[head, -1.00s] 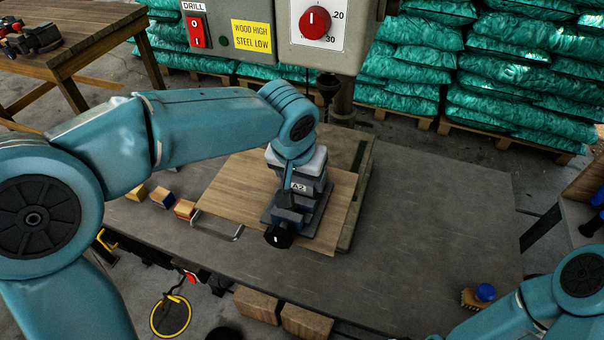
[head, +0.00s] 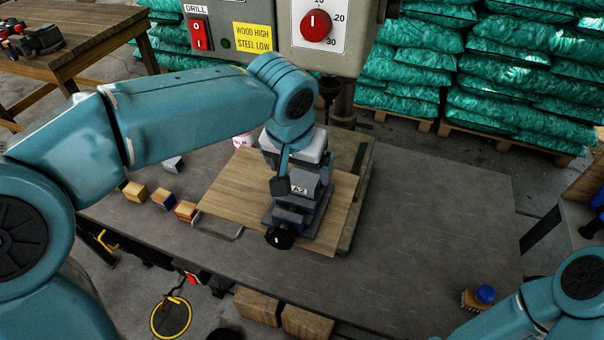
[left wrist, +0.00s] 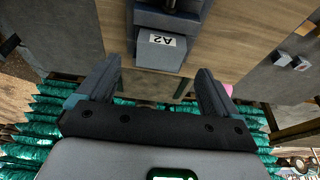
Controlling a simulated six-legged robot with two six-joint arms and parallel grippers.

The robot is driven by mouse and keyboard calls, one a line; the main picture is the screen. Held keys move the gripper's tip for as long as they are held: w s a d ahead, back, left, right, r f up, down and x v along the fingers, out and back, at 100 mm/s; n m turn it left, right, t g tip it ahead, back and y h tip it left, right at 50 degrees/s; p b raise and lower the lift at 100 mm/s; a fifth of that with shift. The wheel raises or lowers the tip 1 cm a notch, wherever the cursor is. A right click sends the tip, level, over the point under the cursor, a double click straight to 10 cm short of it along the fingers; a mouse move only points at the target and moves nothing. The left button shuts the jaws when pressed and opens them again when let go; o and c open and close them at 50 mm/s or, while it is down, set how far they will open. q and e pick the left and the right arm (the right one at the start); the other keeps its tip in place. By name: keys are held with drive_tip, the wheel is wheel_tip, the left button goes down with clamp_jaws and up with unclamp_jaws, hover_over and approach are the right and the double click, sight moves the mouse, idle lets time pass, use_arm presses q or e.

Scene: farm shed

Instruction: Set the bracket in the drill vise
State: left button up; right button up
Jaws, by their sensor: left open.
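The bracket (head: 306,184), a grey block labelled A2, sits at the drill vise (head: 292,217); its label faces the left wrist camera (left wrist: 160,52). The dark blue-grey vise, also in the left wrist view (left wrist: 168,20), rests on a wooden board, with its black knob toward the front. My left gripper (head: 293,172) is open, just behind and above the bracket. In the left wrist view its fingers (left wrist: 158,70) are wide apart, with the bracket ahead of the gap and clear of both. The bracket's seating between the jaws is partly hidden. My right gripper is out of view.
The drill press housing (head: 330,55) hangs above and behind the vise. Small blocks (head: 135,191) and a bent metal handle (head: 218,229) lie left of the board (head: 235,188). A brush with a blue knob (head: 484,294) is at the right.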

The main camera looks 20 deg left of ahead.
sight(296, 199)
use_arm(q)
drive_tip(key=v, duration=0.7)
drive_tip(key=shift+s, duration=0.1)
